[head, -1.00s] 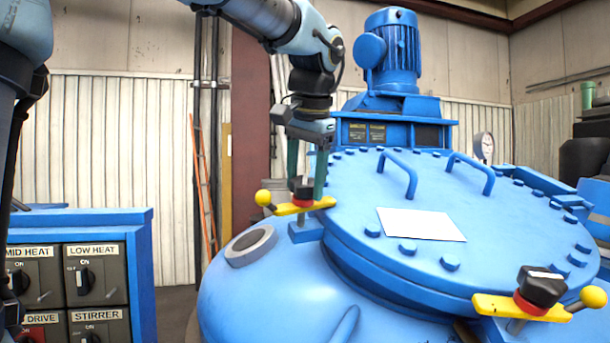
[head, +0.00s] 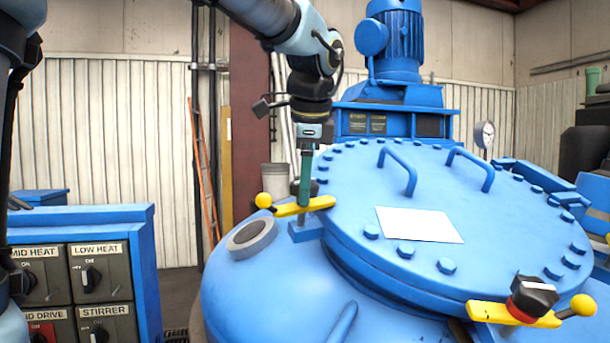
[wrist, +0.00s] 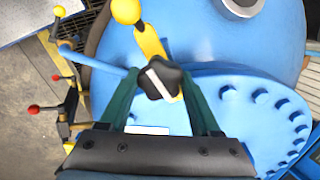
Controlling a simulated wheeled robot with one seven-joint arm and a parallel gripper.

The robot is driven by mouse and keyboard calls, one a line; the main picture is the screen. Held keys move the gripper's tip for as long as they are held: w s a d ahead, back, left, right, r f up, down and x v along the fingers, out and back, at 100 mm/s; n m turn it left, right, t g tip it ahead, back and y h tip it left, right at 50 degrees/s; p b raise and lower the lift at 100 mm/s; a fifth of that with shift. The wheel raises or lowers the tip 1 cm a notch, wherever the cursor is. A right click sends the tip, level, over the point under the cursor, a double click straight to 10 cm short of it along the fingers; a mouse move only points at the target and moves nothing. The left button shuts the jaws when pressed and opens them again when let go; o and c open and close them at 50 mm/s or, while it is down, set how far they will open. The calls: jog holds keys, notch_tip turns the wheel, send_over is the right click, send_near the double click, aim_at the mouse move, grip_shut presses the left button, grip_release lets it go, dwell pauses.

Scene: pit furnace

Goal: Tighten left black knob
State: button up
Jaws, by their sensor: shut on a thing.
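The left black knob (wrist: 162,80) sits on a yellow clamp bar (head: 290,209) at the left edge of the blue lid (head: 350,182). In the wrist view the knob is lobed, with a white stripe across its top, between my two green fingers. My gripper (head: 305,188) points down from above and is shut on the left black knob. In the head view a finger hides most of that knob. The yellow bar ends in a yellow ball (head: 263,200). A right black knob (head: 534,292) with a white mark and red base stands on another yellow bar.
The lid carries two blue handles (head: 398,172), edge bolts and a white plate (head: 420,224). A blue motor (head: 395,45) rises behind it. A switch cabinet (head: 75,290) stands at the left. A round port (head: 251,237) lies below the left clamp.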

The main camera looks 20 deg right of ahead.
jog(key=shift+m+p, duration=0.45)
jog(key=shift+m, duration=0.75)
jog(key=o, duration=1.4)
jog(key=shift+c, duration=0.2)
jog(key=d+b+v, duration=0.1)
jog(key=b+v, duration=0.1)
jog(key=v, duration=0.8)
jog(key=shift+s+a+r, duration=0.2)
jog(key=shift+a+r, duration=0.2)
jog(key=shift+a, duration=0.1)
